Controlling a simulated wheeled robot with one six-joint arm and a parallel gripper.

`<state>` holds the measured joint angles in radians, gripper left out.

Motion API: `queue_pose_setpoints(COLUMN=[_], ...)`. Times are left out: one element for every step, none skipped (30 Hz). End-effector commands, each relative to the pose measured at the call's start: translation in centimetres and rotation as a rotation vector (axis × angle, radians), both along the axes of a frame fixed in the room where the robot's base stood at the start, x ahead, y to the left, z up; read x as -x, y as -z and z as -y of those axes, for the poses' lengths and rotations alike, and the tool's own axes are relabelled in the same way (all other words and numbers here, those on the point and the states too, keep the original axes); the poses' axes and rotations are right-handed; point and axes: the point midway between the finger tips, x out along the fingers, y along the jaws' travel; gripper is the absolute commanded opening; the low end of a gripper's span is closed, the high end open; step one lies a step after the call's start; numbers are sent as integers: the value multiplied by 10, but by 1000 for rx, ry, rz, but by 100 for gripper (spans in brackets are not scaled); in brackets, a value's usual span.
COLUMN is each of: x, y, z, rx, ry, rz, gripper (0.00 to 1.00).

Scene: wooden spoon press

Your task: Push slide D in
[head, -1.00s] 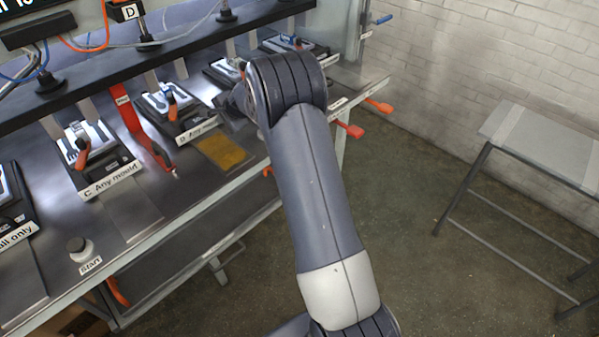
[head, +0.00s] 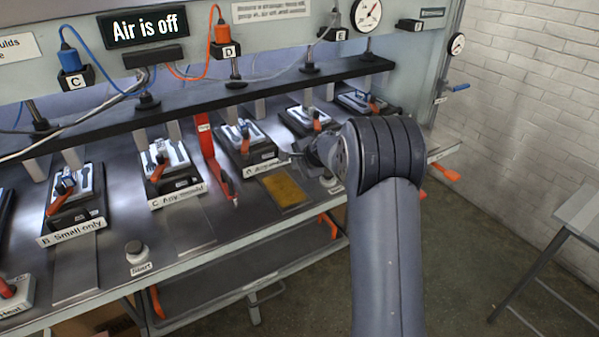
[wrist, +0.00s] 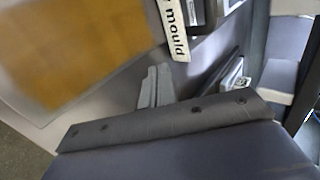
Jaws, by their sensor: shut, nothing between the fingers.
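Slide D (head: 240,146) is a dark block with a pale mould and an orange-red handle on top. Its white front label (head: 262,166) reads partly "mould"; the label also shows in the wrist view (wrist: 175,28). The slide stands out in front of the black press beam. My gripper (head: 293,159) is just right of the slide's front label, low over the bench, partly hidden by my wrist. In the wrist view my gripper (wrist: 156,88) is shut and empty, with its tips near the label's end. I cannot tell whether it touches the slide.
A red upright bracket (head: 212,160) stands left of slide D. A yellow-brown pad (head: 284,190) lies in front of it. Slide C (head: 170,172) is further left, another slide (head: 305,120) to the right. A start button (head: 135,249) is on the front bench. The sign (head: 143,27) reads "Air is off".

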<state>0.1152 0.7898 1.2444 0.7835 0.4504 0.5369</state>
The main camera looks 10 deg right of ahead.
Motion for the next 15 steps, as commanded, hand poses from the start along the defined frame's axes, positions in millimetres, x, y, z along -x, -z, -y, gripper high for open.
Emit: queue_pose_setpoints(x=[6,9,14,18,21,27,30,34,38,41,44,48,50,52,54], y=[-4,-8,-12,-16,-19,-23,-27,-31,-34,-38,-40,-43,-46,-47,-49], z=[2,3,5,6,7,9,10,11,12,14,15,16,17,17,18], rx=[0,0,1,0,0,0,0,0,0,1,1,1,1,1,0], ry=[0,0,1,1,1,1,1,1,1,0,0,-1,-1,-1,0], rz=[-1,-1,-2,-1,-1,-2,-2,-2,-3,-2,-3,-4,-4,-4,-4], gripper=[0,0,0,0,0,0,0,0,0,0,0,0,0,0,0])
